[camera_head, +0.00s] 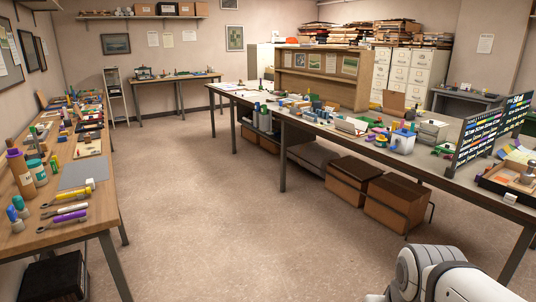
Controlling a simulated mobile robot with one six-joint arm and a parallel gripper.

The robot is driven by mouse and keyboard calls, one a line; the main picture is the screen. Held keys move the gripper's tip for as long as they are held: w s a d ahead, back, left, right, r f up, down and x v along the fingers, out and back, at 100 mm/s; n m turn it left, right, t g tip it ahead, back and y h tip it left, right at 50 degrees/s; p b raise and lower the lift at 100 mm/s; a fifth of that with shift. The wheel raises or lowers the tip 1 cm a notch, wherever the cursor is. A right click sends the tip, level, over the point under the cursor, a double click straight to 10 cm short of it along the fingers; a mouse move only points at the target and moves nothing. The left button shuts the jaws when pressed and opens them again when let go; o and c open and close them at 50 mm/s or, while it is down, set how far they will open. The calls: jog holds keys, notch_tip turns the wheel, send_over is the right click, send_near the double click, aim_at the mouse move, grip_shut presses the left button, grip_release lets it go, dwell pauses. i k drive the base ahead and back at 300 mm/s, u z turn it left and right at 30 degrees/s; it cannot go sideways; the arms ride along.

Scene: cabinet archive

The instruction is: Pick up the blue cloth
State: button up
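I cannot make out a blue cloth for certain. Small blue items lie among the clutter on the long right table (455,186), too small to tell apart. A white and blue object (402,141) stands on that table, and its kind is unclear. On the left table (84,223), blue-topped bottles (18,207) stand near the front edge. My white arm shows at the bottom right, in front of the right table. My gripper is not in view.
The middle floor (215,200) is open between the tables. Brown boxes (398,203) sit under the right table. A dark lettered board (478,140) stands on its near part. Another table (172,80) stands at the back wall, with filing cabinets (410,72) behind the right table.

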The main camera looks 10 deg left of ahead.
aim_at(63, 138)
jog(key=u, duration=0.2)
jog(key=i, duration=3.75)
jog(key=u, duration=0.2)
jog(key=i, duration=1.7)
jog(key=u, duration=0.4)
jog(key=i, duration=1.6)
jog(key=u, duration=0.65)
jog(key=i, duration=1.45)
jog(key=u, duration=1.5)
jog(key=i, duration=0.95)
jog(key=u, duration=1.3)
jog(key=i, duration=1.5)
jog(key=u, duration=0.55)
jog(key=i, duration=0.85)
jog(key=u, duration=0.15)
